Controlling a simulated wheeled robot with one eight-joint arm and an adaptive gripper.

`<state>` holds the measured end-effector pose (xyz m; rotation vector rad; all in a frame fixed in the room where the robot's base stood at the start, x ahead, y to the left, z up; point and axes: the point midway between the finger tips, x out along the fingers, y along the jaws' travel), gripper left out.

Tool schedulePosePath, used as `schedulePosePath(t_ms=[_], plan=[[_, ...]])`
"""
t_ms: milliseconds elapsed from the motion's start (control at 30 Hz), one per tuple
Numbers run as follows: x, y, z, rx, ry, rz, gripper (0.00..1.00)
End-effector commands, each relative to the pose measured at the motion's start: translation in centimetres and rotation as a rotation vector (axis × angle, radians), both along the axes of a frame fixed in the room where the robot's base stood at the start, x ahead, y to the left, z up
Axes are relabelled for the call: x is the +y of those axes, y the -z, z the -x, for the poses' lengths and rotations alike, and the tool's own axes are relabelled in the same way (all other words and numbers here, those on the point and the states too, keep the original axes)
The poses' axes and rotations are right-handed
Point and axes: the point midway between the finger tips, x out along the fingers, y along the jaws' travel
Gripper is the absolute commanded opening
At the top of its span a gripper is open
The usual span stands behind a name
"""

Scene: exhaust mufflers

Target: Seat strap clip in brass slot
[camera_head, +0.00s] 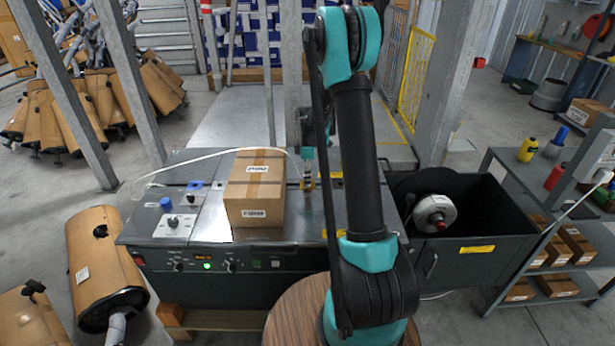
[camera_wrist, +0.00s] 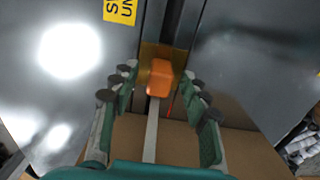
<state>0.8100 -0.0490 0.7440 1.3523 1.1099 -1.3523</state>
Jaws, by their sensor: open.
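The strap clip (camera_wrist: 160,77) is a small orange block. It sits at the brass slot (camera_wrist: 150,50) in the dark channel of the metal table, with the white strap (camera_wrist: 151,135) running from it toward the carton. How deep the clip sits cannot be told. My gripper (camera_wrist: 158,80) is open, with one finger on each side of the clip and visible gaps between. In the head view my gripper (camera_head: 307,182) is low over the table just right of the carton (camera_head: 255,190). The clip is too small to make out there.
The white strap (camera_head: 190,160) loops up over the carton from the left of the strapping machine table (camera_head: 200,225). A blue knob (camera_head: 166,204) stands at the table's left. A dark bin with a reel (camera_head: 435,213) stands at right. A yellow label (camera_wrist: 121,10) lies beside the channel.

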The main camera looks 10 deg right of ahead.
Motion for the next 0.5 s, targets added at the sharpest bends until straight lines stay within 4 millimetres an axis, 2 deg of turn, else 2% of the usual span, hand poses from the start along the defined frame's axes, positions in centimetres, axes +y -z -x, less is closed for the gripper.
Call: schedulePosePath(t_ms=[167,267,500], plan=[[0.0,-0.4,0.0,0.0,0.0,0.0,0.46],[0.0,-1.4,0.0,0.0,0.0,0.0,0.46],[0.0,-6.2,0.1,0.0,0.0,0.0,0.46]])
